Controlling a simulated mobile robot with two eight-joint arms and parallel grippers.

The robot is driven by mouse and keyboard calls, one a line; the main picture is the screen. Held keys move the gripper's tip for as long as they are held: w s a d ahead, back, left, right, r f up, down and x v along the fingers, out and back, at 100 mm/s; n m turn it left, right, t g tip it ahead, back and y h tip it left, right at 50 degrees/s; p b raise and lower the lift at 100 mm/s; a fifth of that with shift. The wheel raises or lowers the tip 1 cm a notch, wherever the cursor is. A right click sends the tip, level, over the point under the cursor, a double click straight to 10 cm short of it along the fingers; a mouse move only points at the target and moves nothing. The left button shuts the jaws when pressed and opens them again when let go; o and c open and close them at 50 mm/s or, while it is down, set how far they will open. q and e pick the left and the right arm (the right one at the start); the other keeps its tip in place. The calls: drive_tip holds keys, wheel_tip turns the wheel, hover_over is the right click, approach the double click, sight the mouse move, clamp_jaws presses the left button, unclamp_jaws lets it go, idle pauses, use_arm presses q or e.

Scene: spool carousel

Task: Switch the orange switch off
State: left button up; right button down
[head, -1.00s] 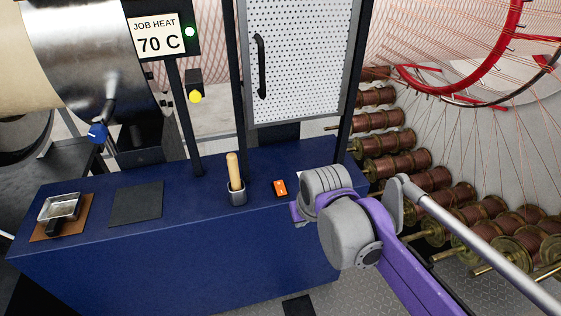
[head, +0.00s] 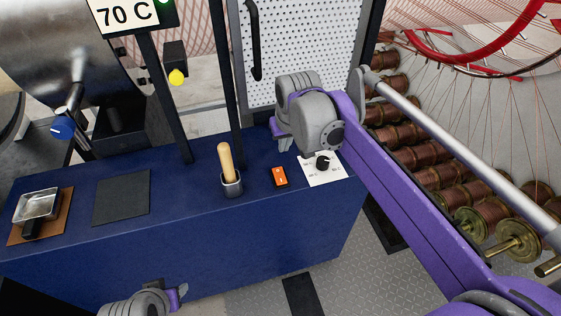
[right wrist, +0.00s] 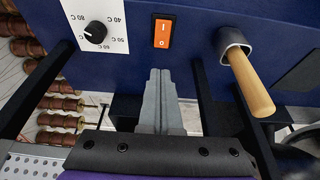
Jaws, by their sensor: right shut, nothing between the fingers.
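The orange switch (head: 279,176) is a small rocker in a dark frame on the blue bench top. It also shows in the right wrist view (right wrist: 163,33), with an I mark and an O mark; I cannot tell which side is pressed. My right gripper (head: 284,146) is just behind the switch in the head view, apart from it. In the right wrist view its grey fingers (right wrist: 160,73) are together and empty, with their tips just below the switch. My left gripper (head: 182,292) is partly visible at the bottom edge of the head view, and its jaws are unclear.
A wooden-handled tool stands in a metal cup (head: 232,185) left of the switch. A black knob (head: 322,163) on a white dial card is to the right. A dark mat (head: 121,198) and a metal tray (head: 37,205) lie farther left. A perforated door (head: 305,50) stands behind.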

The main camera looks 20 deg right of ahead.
sight(279, 171)
drive_tip(key=x, duration=1.3)
drive_tip(key=shift+s+b, duration=0.2)
drive_tip(key=shift+b, duration=0.15)
drive_tip(key=shift+f, duration=0.6)
drive_tip(key=shift+w, duration=0.1)
drive_tip(key=shift+w+f+g, duration=0.1)
drive_tip(key=shift+f+g, duration=0.15)
drive_tip(key=shift+g, duration=0.05)
drive_tip(key=shift+s, duration=0.25)
drive_tip(key=shift+s+d+r, duration=0.1)
drive_tip(key=shift+s+r, duration=0.05)
drive_tip(key=shift+s, duration=0.45)
